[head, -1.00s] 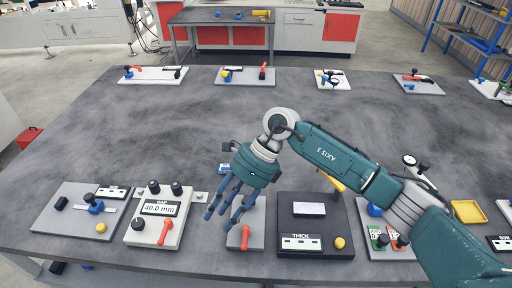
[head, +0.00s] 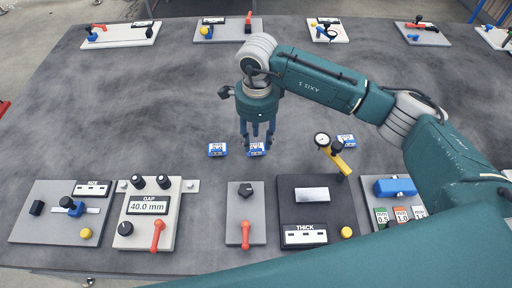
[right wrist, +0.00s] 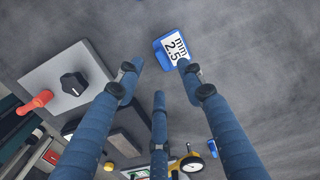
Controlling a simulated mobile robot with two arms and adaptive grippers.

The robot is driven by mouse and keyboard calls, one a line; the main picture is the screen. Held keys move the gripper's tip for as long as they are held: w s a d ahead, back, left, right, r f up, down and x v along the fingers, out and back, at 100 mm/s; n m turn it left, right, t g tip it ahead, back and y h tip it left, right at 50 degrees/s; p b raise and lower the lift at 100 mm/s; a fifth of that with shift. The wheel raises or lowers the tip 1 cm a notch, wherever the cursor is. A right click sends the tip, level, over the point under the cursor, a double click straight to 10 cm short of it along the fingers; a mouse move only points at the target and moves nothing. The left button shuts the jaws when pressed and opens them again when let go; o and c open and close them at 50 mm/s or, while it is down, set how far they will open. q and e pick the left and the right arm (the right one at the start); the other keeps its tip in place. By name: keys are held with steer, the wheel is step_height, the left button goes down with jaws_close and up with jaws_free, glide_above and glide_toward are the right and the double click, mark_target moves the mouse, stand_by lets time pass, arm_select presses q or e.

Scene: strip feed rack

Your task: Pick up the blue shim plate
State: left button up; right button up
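Three small blue plates with white labels lie flat on the dark table: a left one (head: 217,150), a middle one (head: 257,150) and a right one (head: 346,140). My right gripper (head: 257,138) points down over the middle plate, and its fingers partly cover that plate. In the right wrist view a blue plate labelled 2.5 mm (right wrist: 172,50) lies beyond the spread fingertips, apart from the palm. The three fingers (right wrist: 158,85) are open with nothing between them. I cannot tell whether a fingertip touches the plate. My left gripper is not in view.
Along the front edge stand a size fixture (head: 25,232), a gap unit (head: 152,187), a grey board with a red lever (head: 245,232), a thickness gauge (head: 318,260) and a board with coloured tags (head: 372,190). The table behind the plates is mostly clear.

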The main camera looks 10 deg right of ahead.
mark_target(256, 150)
step_height(256, 150, down, 4)
steer(key=shift+f+p, duration=0.25)
steer(key=shift+p, duration=0.95)
steer(key=shift+f, duration=0.2)
steer(key=shift+w, duration=0.1)
steer(key=shift+c, duration=1.3)
jaws_close()
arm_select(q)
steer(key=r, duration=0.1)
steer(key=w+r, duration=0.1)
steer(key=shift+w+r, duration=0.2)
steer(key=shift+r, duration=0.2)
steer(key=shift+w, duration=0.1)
arm_select(e)
steer(key=shift+r, duration=0.55)
arm_select(q)
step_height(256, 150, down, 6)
steer(key=b, duration=0.5)
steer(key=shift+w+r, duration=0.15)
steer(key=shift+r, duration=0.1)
arm_select(e)
step_height(256, 150, up, 19)
